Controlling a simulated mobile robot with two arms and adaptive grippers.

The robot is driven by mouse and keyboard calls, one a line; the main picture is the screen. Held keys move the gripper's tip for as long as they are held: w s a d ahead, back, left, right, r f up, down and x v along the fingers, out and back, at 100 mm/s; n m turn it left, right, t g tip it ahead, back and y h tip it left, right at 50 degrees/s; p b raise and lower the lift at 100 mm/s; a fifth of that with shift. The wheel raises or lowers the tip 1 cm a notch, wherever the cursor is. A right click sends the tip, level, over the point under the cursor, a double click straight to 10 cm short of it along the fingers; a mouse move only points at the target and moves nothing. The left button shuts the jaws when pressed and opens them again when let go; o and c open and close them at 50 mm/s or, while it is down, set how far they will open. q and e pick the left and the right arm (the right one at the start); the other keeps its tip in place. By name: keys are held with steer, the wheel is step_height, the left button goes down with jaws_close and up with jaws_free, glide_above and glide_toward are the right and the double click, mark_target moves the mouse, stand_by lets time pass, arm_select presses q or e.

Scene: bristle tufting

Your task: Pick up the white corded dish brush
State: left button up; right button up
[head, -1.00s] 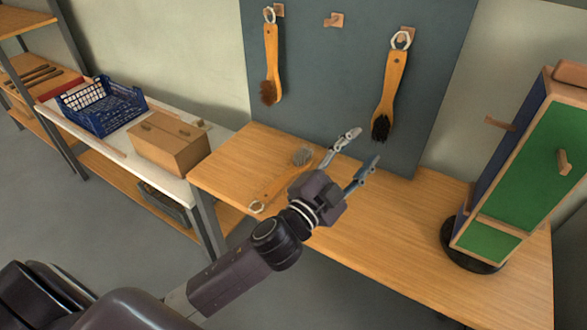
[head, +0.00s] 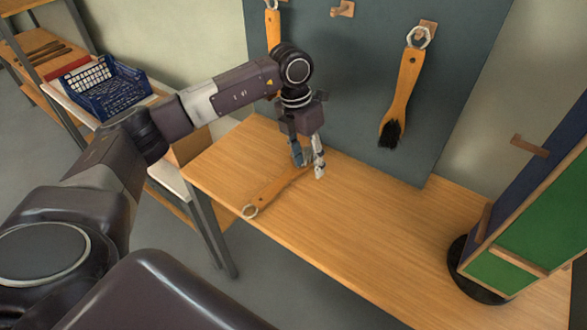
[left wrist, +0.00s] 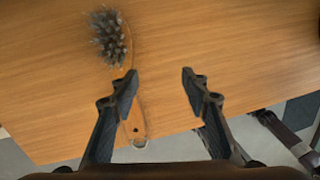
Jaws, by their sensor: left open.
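A wooden-handled brush (head: 270,191) with a pale loop at its handle end lies on the wooden table. In the head view its bristle head is hidden behind my gripper. The left wrist view shows its grey bristles (left wrist: 108,36) at upper left and its handle running down beside and partly behind the left finger. My left gripper (head: 309,163) points down over the table by the brush. In the left wrist view the fingers (left wrist: 159,76) are apart, with bare table between them. My right gripper is not in view.
A dark-bristled brush (head: 402,95) hangs on the grey board, and another (head: 272,28) hangs partly hidden behind my arm. An empty peg (head: 343,9) is between them. A green-and-blue stand (head: 529,222) is at the right. A blue basket (head: 107,88) is at left. The table's middle is clear.

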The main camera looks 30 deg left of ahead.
arm_select(q)
steer(key=r+y, duration=0.1)
steer(key=y, duration=0.1)
glide_above(289, 174)
steer(key=shift+r+n, duration=0.15)
steer(key=shift+n, duration=0.25)
steer(key=shift+a+f, duration=0.2)
steer(key=shift+a, duration=0.05)
steer(key=f+p, duration=0.1)
steer(key=f, duration=0.2)
steer(key=f+p, duration=0.1)
steer(key=f, duration=0.2)
steer(key=shift+s+d+f, duration=0.15)
steer(key=shift+d, duration=0.05)
steer(key=shift+f, duration=0.45)
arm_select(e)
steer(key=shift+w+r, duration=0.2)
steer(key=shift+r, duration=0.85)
arm_select(q)
jaws_close()
steer(key=shift+r, duration=0.1)
